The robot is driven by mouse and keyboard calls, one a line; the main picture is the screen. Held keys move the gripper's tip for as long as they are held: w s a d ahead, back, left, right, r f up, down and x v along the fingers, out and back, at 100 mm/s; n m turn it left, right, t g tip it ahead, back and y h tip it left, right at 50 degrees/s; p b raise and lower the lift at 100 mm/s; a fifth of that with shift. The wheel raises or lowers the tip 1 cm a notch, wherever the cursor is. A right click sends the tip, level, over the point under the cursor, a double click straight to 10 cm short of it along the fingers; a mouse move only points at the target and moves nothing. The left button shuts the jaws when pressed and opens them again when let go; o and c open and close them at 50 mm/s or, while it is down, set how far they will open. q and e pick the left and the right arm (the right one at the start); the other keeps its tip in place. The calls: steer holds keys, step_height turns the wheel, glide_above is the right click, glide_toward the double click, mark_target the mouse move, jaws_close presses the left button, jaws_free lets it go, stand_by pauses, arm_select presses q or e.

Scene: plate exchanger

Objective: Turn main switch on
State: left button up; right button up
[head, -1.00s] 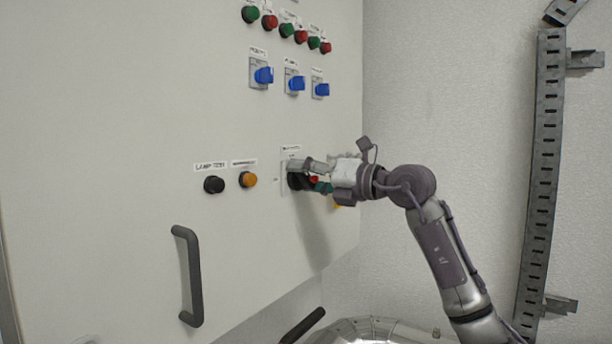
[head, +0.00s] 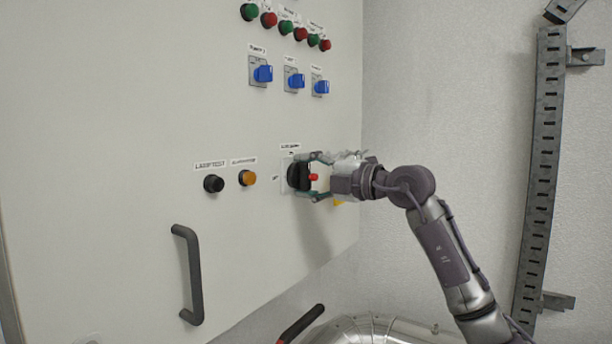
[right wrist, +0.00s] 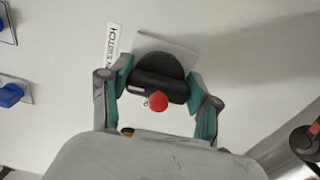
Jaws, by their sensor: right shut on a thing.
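My left gripper is not in view.
A black button (head: 213,184) and an orange button (head: 248,178) sit left of the switch. Blue rotary switches (head: 294,81) and green and red buttons are above. A dark door handle (head: 189,275) sticks out lower left. A metal rail (head: 540,170) runs along the right wall.

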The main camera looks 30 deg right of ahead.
steer(key=shift+m, duration=0.5)
steer(key=o, duration=1.2)
steer(key=shift+c, duration=0.2)
steer(key=shift+d, duration=0.1)
steer(key=v, duration=1.2)
steer(key=shift+w+f, duration=0.1)
